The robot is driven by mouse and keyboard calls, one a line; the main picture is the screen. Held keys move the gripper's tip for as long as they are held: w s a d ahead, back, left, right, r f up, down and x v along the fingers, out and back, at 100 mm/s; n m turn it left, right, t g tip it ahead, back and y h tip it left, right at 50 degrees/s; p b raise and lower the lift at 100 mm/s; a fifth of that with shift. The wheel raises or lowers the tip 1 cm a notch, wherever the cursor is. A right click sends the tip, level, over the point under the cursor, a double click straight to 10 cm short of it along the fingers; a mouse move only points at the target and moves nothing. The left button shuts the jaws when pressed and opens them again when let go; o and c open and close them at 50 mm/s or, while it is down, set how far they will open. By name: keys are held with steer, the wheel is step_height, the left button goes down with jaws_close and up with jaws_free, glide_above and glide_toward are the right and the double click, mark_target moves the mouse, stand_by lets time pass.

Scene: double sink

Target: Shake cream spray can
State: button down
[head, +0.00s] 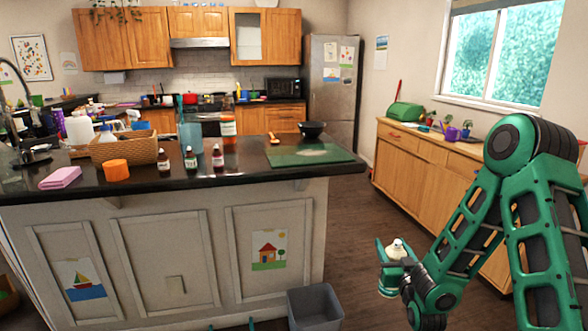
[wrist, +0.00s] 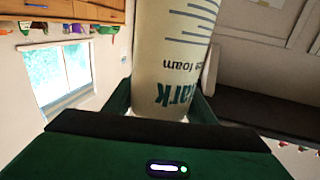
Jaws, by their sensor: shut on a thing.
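The cream spray can (head: 397,248) is held in my gripper (head: 391,262), with its white-topped end up in the head view. It also fills the middle of the wrist view (wrist: 177,60), a cream-coloured cylinder with dark lettering that reads upside down there. The green fingers of my gripper are shut around the can. The can is in the air, right of the counter island and clear of it.
The dark island counter (head: 215,178) holds a green cutting board (head: 308,155), a black bowl (head: 312,130), small bottles, a pink cloth (head: 60,177) and a wicker basket (head: 124,148). A grey bin (head: 315,307) stands on the floor. A wooden sideboard (head: 420,175) lines the right wall.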

mark_target(397, 241)
step_height(397, 241, down, 9)
step_height(397, 241, up, 13)
steer(key=shift+f, duration=0.1)
step_height(397, 241, down, 13)
step_height(397, 241, up, 13)
steer(key=shift+r, duration=0.1)
step_height(397, 241, down, 13)
stand_by(0.7)
